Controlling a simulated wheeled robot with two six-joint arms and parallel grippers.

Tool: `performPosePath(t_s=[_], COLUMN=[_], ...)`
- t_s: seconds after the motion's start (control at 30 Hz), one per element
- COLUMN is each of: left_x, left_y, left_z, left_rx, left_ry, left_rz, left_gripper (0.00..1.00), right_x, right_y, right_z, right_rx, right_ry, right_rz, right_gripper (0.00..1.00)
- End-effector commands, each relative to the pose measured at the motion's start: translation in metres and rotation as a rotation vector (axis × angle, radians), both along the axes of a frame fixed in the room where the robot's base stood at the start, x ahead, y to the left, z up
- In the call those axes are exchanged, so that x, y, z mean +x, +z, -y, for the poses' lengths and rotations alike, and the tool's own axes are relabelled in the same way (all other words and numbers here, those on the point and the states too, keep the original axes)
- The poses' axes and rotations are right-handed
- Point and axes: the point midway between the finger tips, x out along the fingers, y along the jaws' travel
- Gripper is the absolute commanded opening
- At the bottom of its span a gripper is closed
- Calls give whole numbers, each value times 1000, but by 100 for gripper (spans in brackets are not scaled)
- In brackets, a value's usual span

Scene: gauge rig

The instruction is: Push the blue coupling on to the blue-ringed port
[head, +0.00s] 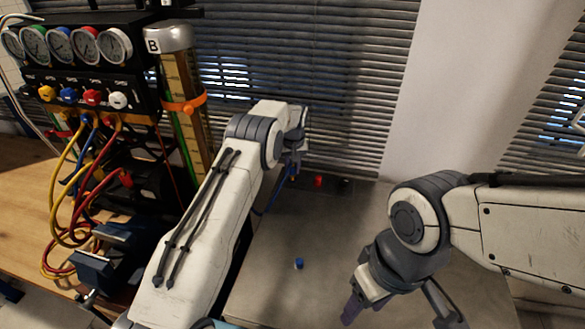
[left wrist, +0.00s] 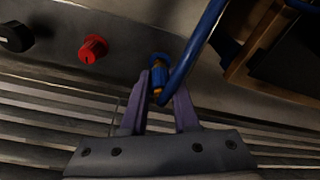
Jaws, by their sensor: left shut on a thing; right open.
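The blue coupling (left wrist: 158,76) is between the purple fingers of my left gripper (left wrist: 159,97) in the left wrist view, with brass-yellow showing on its body. A blue hose (left wrist: 196,48) runs from it to the upper right. In the head view my left gripper (head: 293,172) is at the back of the grey bench, small and partly hidden by its own arm. My right gripper (head: 400,308) is open and empty over the bench's front right.
A red knob (head: 318,181) and a black knob (head: 345,185) are right of my left gripper. A small blue cap-like piece (head: 299,264) is on the grey bench (head: 325,235). The gauge rack (head: 75,70) with looping hoses stands left, beside a glass column (head: 185,105).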

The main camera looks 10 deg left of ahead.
Motion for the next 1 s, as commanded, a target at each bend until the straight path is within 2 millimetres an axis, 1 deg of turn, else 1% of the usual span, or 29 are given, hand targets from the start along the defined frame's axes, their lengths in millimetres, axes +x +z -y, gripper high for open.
performPosePath(t_s=[0.3, 1.0], left_x=[0, 0], left_y=[-10, -13], left_z=[0, 0], left_rx=[0, 0], left_ry=[0, 0], left_rz=[1, 1], left_gripper=[0, 0], right_x=[0, 0], right_y=[-7, -9], right_z=[0, 0], right_rx=[0, 0], right_ry=[0, 0], right_rz=[0, 0], right_gripper=[56, 56])
